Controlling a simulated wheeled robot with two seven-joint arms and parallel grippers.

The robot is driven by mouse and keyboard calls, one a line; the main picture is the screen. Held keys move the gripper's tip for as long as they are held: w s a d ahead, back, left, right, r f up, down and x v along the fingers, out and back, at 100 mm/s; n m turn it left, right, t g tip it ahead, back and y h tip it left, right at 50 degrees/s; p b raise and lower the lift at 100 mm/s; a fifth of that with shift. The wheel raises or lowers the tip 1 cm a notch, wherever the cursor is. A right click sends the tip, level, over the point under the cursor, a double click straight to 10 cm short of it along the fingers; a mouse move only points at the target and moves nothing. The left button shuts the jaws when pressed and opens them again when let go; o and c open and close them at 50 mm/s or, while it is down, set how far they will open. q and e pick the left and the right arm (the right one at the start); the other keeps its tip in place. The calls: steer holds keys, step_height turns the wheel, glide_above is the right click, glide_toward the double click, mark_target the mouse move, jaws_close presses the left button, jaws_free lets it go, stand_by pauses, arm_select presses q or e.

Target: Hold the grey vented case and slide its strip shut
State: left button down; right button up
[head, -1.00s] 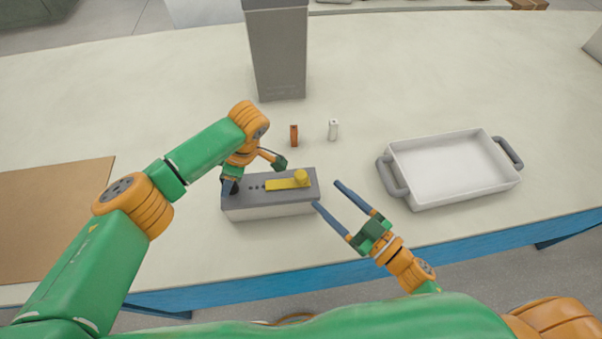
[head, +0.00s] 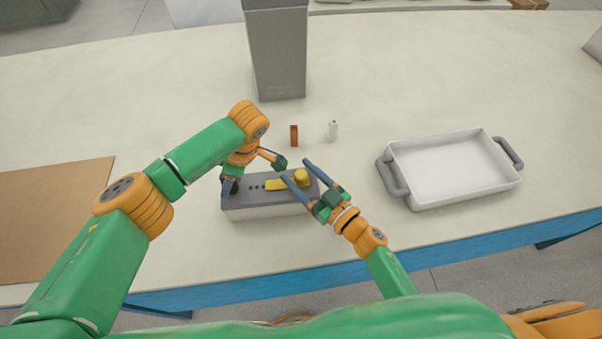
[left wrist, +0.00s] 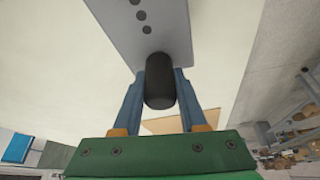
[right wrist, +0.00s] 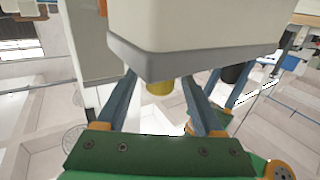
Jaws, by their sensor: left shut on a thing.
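The grey vented case (head: 262,208) has a grey top and a pale body and stands on the table. Its yellow strip (head: 277,185) lies along the top with a round yellow knob (head: 300,176) at its right end. Several dark vent holes show uncovered left of the strip. My left gripper (left wrist: 159,88) is shut on a black upright grip (left wrist: 159,78) at the case's left end. My right gripper (head: 294,168) is open, its fingers on either side of the knob; the right wrist view shows the knob (right wrist: 159,88) between them. Contact cannot be told.
An orange block (head: 294,135) and a small white block (head: 333,130) stand behind the case. A tall grey box (head: 277,50) is farther back. A white tray with grey handles (head: 440,198) is at right, a brown board (head: 50,220) at left.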

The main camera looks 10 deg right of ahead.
jaws_close()
